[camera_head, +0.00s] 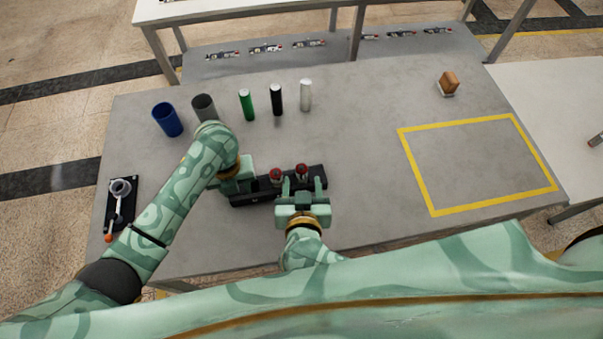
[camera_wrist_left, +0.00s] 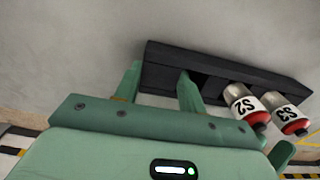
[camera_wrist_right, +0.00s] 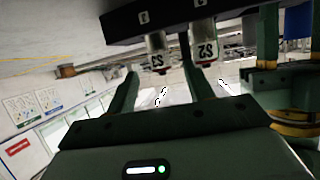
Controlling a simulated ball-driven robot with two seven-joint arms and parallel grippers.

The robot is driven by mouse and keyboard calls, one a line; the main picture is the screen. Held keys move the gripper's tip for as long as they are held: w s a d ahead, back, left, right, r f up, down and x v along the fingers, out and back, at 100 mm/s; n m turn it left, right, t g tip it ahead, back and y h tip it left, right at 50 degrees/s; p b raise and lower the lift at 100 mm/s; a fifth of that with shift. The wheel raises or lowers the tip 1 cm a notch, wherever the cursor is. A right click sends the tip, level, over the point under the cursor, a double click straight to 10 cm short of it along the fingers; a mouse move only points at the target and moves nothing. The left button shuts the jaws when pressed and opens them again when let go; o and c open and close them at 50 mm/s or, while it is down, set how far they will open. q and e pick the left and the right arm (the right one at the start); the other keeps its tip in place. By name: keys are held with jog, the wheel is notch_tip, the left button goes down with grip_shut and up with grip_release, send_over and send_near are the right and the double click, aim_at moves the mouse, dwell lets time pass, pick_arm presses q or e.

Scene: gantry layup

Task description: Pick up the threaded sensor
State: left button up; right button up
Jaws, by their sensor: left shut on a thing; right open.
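Two threaded sensors with red caps, S2 (camera_head: 276,175) and S3 (camera_head: 301,170), stand in a long black rack (camera_head: 317,172) on the grey table. Their labels show in the left wrist view on S2 (camera_wrist_left: 243,104) and S3 (camera_wrist_left: 282,110). My left gripper (camera_head: 240,182) is shut on the left end of the rack (camera_wrist_left: 160,76). My right gripper (camera_head: 302,186) is open at the rack's right part. Its fingers stand either side of S3 (camera_wrist_right: 157,60); I cannot tell whether they touch it. S2 (camera_wrist_right: 206,52) is just outside them.
Behind the rack stand a blue cup (camera_head: 167,121), a grey cup (camera_head: 204,108) and green (camera_head: 246,105), black (camera_head: 277,100) and white (camera_head: 306,96) cylinders. A black tray (camera_head: 121,214) lies left. The yellow-outlined area (camera_head: 480,165) is clear; a brown block (camera_head: 448,82) sits behind it.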

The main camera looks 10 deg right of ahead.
aim_at(301, 175)
jog(key=x, duration=0.5)
jog(key=shift+w, duration=0.35)
jog(key=c, duration=1.1)
notch_tip(301, 175, up, 10)
jog(key=shift+r, duration=0.1)
pick_arm(q)
jog(key=o, duration=1.1)
jog(key=shift+c, duration=0.2)
